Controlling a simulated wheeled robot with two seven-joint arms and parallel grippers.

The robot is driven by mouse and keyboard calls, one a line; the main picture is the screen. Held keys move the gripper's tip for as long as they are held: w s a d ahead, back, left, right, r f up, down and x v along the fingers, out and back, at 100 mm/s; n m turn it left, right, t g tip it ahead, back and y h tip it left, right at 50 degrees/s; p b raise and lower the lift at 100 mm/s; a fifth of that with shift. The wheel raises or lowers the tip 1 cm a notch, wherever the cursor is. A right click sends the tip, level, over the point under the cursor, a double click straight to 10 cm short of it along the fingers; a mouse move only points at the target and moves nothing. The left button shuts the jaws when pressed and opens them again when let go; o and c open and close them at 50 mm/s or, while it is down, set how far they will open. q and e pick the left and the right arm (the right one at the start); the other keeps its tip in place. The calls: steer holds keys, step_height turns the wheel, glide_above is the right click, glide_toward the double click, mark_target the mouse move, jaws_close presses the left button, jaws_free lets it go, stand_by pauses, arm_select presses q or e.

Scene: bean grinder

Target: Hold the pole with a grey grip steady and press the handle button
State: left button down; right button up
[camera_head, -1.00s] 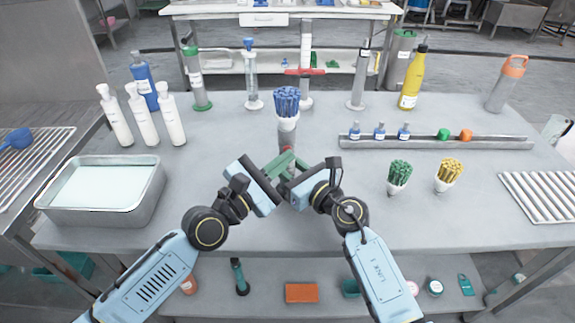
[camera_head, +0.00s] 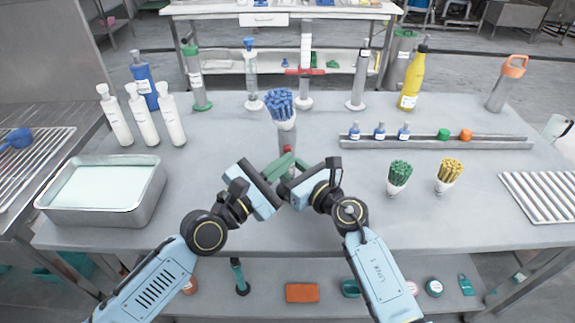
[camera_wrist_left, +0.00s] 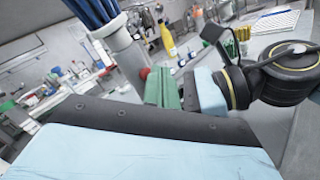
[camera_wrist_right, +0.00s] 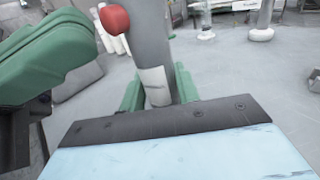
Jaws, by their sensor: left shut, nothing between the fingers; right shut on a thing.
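A grey pole (camera_head: 284,138) with a white collar and a bundle of blue sticks (camera_head: 280,105) on top stands in the middle of the table, leaning slightly left. A red button (camera_head: 288,149) sits on its side; it also shows in the right wrist view (camera_wrist_right: 115,18) and the left wrist view (camera_wrist_left: 144,73). My right gripper (camera_wrist_right: 157,92) is shut on the pole below the button, green fingers on both sides. My left gripper (camera_head: 284,162) is shut and empty, its green fingertips close to the button. Whether they touch it cannot be told.
Green sticks (camera_head: 400,172) and yellow sticks (camera_head: 450,170) stand in white holders to the right. A metal rail (camera_head: 490,143) with small bottles lies behind them. White bottles (camera_head: 170,118) and a metal tray (camera_head: 150,195) are at the left. The table front is clear.

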arm_select(q)
steer(key=shift+s, duration=0.1)
steer(key=s, duration=0.5)
steer(key=shift+s+d, duration=0.1)
steer(key=shift+s, duration=0.3)
stand_by(0.4)
arm_select(e)
steer(key=o, duration=1.1)
steer(key=shift+o, duration=0.2)
